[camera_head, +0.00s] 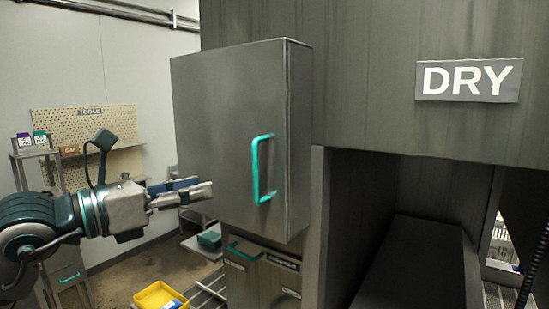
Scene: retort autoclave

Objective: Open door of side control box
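The side control box (225,125) is a grey metal cabinet mounted on the larger machine in the middle of the view. Its front door is shut, with a teal vertical bar handle (256,170) on the right part of the door. My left gripper (190,190) comes in from the left and points right, in front of the door's lower left part. It is left of the handle and apart from it, with nothing seen in it. Its fingers overlap in this view, so their gap is unclear. My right gripper is not in view.
A lower drawer with a teal handle (245,252) sits beneath the box. A yellow bin (160,297) is at the bottom left. A pegboard (92,130) and shelves stand at the back left. The machine with a DRY sign (467,80) fills the right.

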